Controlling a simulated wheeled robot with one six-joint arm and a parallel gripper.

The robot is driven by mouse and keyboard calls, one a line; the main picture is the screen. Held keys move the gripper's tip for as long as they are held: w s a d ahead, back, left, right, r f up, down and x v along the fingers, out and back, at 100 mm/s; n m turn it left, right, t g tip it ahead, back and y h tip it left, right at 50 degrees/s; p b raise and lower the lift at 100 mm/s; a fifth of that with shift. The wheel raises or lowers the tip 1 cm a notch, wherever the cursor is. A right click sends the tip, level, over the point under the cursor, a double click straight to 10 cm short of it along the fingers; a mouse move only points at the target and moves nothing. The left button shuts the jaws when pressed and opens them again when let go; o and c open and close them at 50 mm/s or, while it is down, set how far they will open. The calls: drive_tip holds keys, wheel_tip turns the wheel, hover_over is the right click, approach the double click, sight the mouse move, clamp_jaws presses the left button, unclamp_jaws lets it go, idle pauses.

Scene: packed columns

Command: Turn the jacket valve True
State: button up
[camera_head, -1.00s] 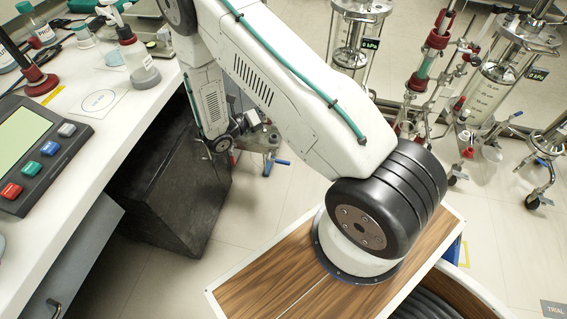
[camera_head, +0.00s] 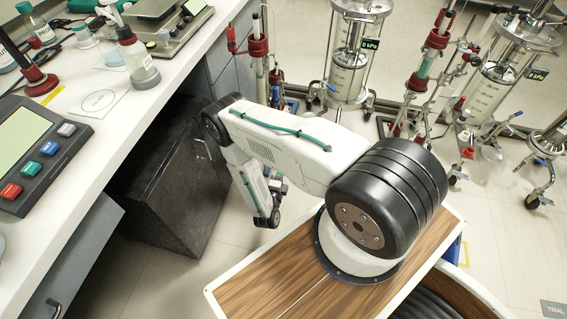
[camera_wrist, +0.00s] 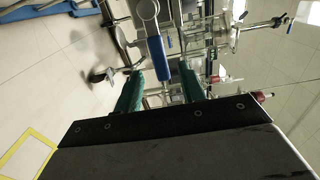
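In the wrist view, a blue lever handle (camera_wrist: 158,62) on metal fittings lies ahead of my gripper (camera_wrist: 161,92), roughly in line with the gap between its two green fingers. The fingers are apart with nothing visibly held; whether the lever reaches between them is unclear. In the head view, my arm folds down in the middle and my fingertips are hidden. A blue handle (camera_head: 330,87) shows low on the nearest glass column (camera_head: 349,55). Another blue handle (camera_head: 516,115) is by the right column (camera_head: 490,88). I cannot tell which one is the jacket valve.
A white bench (camera_head: 110,122) with a keypad device (camera_head: 40,150) and bottles runs along the left. A dark block (camera_head: 165,195) stands below it. Wheeled column stands fill the back and right. Open tiled floor (camera_head: 240,235) lies around my arm.

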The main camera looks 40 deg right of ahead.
drive_tip(key=x, duration=0.5)
clamp_jaws()
drive_tip(key=shift+a, duration=0.1)
drive_tip(key=shift+a, duration=0.1)
